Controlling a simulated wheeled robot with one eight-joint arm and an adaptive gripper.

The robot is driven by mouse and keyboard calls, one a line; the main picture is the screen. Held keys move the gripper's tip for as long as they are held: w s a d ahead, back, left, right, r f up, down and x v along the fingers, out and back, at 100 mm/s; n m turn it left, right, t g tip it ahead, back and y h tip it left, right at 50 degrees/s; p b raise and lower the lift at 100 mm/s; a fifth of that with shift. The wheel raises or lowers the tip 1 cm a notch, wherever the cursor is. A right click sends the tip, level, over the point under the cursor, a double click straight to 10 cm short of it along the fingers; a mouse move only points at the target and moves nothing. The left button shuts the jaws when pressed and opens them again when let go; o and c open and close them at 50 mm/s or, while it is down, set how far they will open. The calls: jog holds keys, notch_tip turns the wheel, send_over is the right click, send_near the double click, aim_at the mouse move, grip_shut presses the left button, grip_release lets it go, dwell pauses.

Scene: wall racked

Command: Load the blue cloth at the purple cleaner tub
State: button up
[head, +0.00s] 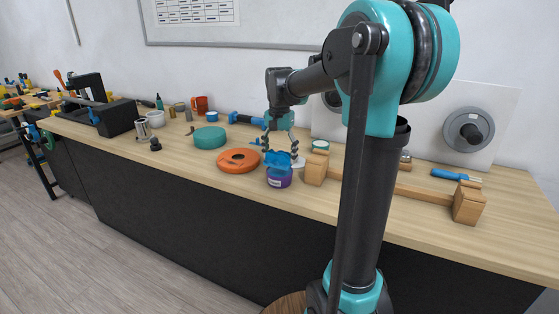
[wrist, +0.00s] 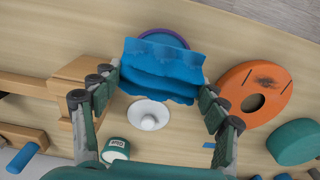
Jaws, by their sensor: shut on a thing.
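The blue cloth (head: 278,158) is held between the fingertips of my gripper (head: 282,153), and its edges hang wavy and loose. In the wrist view the cloth (wrist: 160,72) spans the gap between the two fingers of my gripper (wrist: 160,80). The purple cleaner tub (head: 279,180) stands upright near the front edge of the bench, directly under the cloth in the head view. In the wrist view only the far rim of the tub (wrist: 164,33) shows past the cloth. The cloth hides the tub's opening, so I cannot tell whether they touch.
A white knobbed lid (wrist: 148,115) lies beside the tub. A wooden clamp-like piece (head: 317,167) stands close on the right. An orange disc (head: 238,160) and a teal round block (head: 209,137) lie left. A green-and-white pot (wrist: 116,148) is behind.

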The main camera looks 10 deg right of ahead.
aim_at(279, 153)
jog(key=shift+r, duration=2)
